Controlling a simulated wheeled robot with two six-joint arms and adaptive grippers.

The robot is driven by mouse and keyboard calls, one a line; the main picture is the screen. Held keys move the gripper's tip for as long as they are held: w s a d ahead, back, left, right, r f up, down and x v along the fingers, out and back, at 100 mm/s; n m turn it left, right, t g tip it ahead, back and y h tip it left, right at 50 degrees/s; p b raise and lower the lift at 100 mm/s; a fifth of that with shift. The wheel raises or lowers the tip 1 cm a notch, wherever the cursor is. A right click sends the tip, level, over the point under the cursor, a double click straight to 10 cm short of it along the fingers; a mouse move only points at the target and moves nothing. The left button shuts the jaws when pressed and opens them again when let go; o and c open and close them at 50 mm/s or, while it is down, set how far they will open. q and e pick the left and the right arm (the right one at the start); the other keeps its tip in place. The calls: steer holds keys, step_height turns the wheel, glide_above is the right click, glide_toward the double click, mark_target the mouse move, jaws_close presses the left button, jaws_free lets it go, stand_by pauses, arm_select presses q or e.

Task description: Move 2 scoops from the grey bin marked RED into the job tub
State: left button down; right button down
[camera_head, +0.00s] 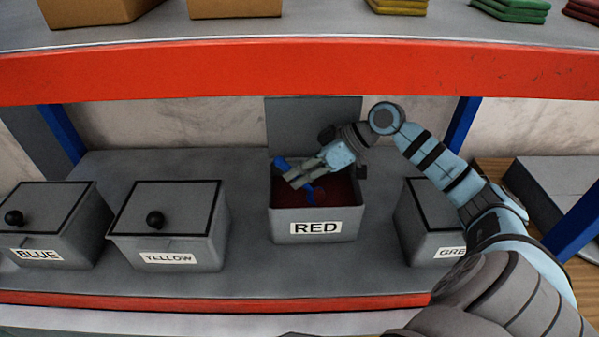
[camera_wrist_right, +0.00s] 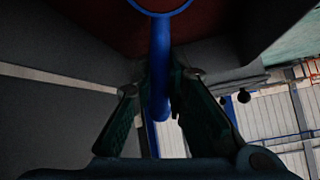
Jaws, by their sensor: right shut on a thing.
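The grey bin marked RED (camera_head: 316,227) stands open on the shelf, its lid (camera_head: 312,118) raised behind it. Dark red contents show inside. My right gripper (camera_head: 298,181) reaches down over this bin from the right and is shut on a blue scoop. Blue parts of the scoop (camera_head: 281,163) show on either side of the fingers. In the right wrist view the scoop's blue handle (camera_wrist_right: 160,70) runs between the two fingers, with a blue rim at the top against dark red. Whether the scoop holds anything cannot be told. No job tub can be made out. My left gripper is not in view.
Closed lidded bins marked BLUE (camera_head: 55,228) and YELLOW (camera_head: 166,235) stand to the left. A bin with a partly hidden label starting GRE (camera_head: 425,235) is close on the right, behind my arm. An orange shelf beam (camera_head: 250,68) crosses above; blue posts (camera_head: 461,126) flank the bay.

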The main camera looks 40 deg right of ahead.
steer(key=shift+s, duration=0.1)
steer(key=shift+r, duration=0.15)
step_height(320, 180, up, 10)
steer(key=p, duration=1)
steer(key=shift+r, duration=0.1)
